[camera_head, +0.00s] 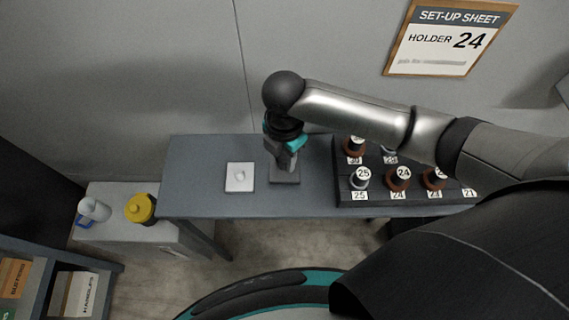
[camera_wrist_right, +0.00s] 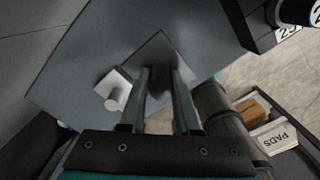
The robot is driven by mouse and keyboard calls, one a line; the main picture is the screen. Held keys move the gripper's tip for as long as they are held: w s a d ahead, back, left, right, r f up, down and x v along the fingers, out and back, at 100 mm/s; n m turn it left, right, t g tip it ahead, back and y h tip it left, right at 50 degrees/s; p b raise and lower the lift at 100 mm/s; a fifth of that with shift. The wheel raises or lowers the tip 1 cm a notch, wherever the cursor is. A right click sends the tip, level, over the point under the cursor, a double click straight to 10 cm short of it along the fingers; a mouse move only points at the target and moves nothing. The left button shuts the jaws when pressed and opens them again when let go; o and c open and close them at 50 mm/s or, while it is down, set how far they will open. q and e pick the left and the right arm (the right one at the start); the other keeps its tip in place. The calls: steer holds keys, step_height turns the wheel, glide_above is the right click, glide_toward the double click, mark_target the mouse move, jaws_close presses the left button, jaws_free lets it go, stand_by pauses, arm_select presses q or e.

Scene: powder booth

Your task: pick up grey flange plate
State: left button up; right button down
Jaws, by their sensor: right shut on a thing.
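The grey flange plate (camera_head: 286,178) is a dark grey square on the table, under my right gripper (camera_head: 287,163). It also shows in the right wrist view (camera_wrist_right: 158,48), beyond the fingertips (camera_wrist_right: 162,72). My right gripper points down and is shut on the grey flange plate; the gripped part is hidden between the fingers. I cannot tell whether the plate is clear of the table. My left gripper is not in view.
A white plate with a round knob (camera_head: 232,184) lies just left of the grey one. A dark rack (camera_head: 345,198) with several numbered holders stands to the right on the table (camera_head: 205,207). A yellow-lidded container (camera_head: 140,208) is on a lower cabinet at left.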

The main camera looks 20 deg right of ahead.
mark_target(284, 158)
step_height(284, 158, up, 14)
steer(key=p, duration=0.1)
steer(key=shift+r, duration=0.25)
stand_by(0.5)
